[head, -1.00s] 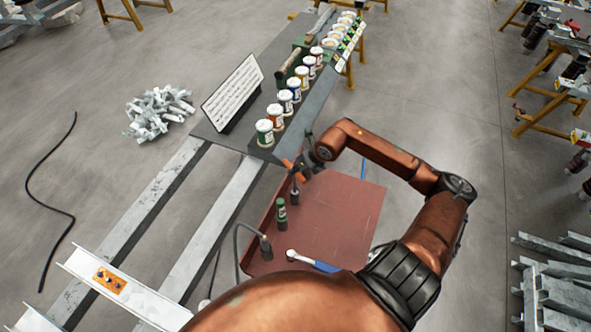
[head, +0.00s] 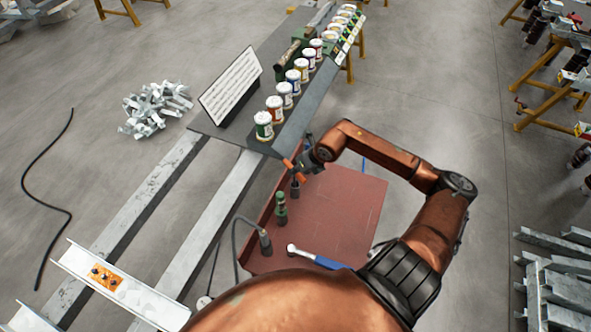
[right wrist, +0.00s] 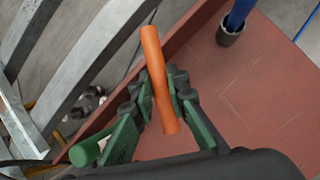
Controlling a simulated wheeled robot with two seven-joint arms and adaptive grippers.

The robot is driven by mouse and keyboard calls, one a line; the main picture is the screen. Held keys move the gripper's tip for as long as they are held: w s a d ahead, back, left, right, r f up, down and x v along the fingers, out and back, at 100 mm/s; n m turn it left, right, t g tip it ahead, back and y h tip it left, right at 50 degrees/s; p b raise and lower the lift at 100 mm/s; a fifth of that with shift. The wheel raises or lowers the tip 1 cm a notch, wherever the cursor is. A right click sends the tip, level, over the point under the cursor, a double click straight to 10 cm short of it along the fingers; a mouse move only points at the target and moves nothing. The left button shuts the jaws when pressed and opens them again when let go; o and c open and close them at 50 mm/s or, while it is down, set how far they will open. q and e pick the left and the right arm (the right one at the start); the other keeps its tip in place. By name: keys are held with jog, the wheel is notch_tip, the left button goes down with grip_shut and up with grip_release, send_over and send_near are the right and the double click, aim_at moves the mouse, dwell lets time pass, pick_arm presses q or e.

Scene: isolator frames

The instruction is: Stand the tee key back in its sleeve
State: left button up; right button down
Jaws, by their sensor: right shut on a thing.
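The tee key shows its orange crossbar (right wrist: 160,80) in the right wrist view, tilted and between my right gripper's green, dark-padded fingers (right wrist: 163,90). In the head view, my right gripper (head: 304,164) is shut on the tee key (head: 289,165) above the left edge of the red tray. A dark sleeve (head: 295,188) stands just below the orange bar. The key's shaft is mostly hidden, so I cannot tell whether its lower end is inside the sleeve. My left gripper is not in view.
The red tray (head: 345,215) also holds a green-topped tool (head: 281,207), a corded tool (head: 265,242) and a blue-handled ratchet (head: 325,262). A blue tool (right wrist: 238,12) stands in a grey sleeve (right wrist: 229,36). Paint cans (head: 263,126) line the bench beyond. The tray's right side is clear.

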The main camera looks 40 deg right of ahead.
jog(key=shift+f, duration=0.1)
dwell(0.3)
jog(key=c, duration=1.8)
grip_release()
jog(key=v, duration=1.2)
